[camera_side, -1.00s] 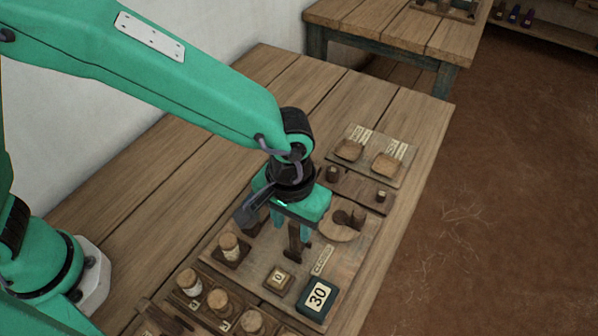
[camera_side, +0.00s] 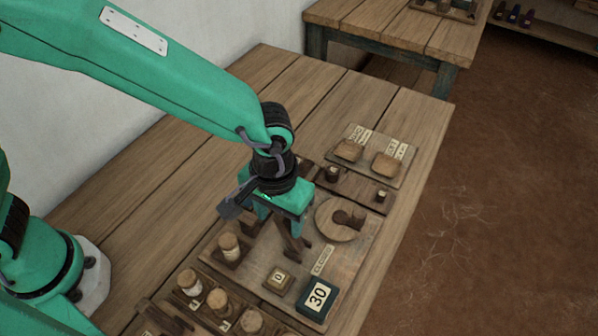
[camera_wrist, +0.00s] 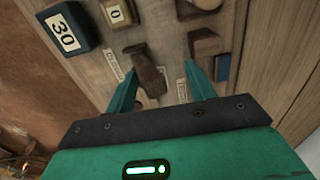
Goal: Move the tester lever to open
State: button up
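The tester lever (camera_side: 293,240) is a dark brown wooden bar on a wooden board (camera_side: 262,262). In the side view it leans to the upper left, away from the "CLOSED" label (camera_side: 322,259). In the wrist view the lever (camera_wrist: 149,72) stands between my gripper's fingers, closer to the left one. My gripper (camera_side: 276,229) is open around it; its fingers also show spread in the wrist view (camera_wrist: 161,70). The left finger is beside the lever; whether it touches cannot be told. A second label (camera_wrist: 182,90) lies to the lever's right, its text unreadable.
A dark blue "30" block (camera_side: 317,298) and a small "0" block (camera_side: 278,279) sit in front of the lever. A round wooden disc (camera_side: 331,226) lies to the right. Several corked jars (camera_side: 218,300) stand at the near edge.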

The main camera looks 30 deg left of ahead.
jog(key=shift+s+f, duration=0.15)
jog(key=shift+f, duration=0.15)
dwell(0.5)
jog(key=shift+o, duration=0.8)
jog(key=shift+d+r, duration=0.1)
jog(key=shift+r, duration=0.05)
jog(key=shift+d+r, duration=0.15)
jog(key=shift+r, duration=3.15)
